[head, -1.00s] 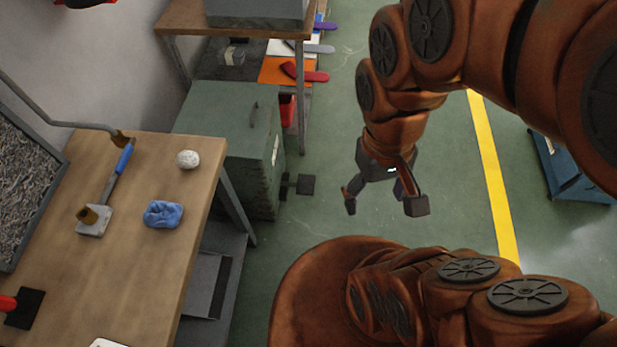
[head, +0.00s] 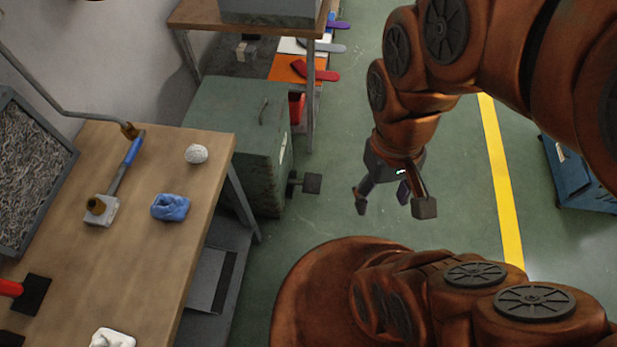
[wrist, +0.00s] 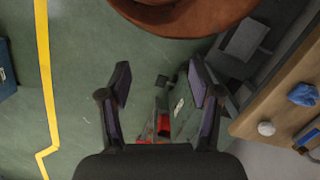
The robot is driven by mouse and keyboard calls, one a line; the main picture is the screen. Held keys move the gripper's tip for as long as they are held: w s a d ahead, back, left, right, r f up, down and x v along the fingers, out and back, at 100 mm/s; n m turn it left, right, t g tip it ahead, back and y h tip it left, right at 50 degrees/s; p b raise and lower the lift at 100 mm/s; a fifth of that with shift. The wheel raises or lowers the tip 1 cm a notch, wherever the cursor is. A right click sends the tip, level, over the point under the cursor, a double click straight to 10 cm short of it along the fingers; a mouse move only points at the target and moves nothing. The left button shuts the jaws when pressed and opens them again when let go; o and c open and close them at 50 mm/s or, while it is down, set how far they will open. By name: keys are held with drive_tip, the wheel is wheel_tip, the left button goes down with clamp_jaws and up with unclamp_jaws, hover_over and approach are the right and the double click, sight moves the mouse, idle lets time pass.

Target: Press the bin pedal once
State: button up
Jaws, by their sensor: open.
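The bin is a green metal box (head: 235,130) on the floor, beside the far end of the workbench. Its dark square pedal (head: 312,184) sticks out low on its right side, on a short bar. My gripper (head: 393,205) is open and empty, to the right of the pedal in the head view and apart from it. In the wrist view the pedal (wrist: 161,81) shows small between the open fingers of my gripper (wrist: 160,75), with the bin (wrist: 183,112) partly hidden behind the right finger.
A yellow line (head: 500,185) and a blue container (head: 575,175) lie to the right. Green floor (head: 340,140) between bin and line is clear.

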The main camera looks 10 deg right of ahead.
clamp_jaws()
idle(0.3)
idle(1.2)
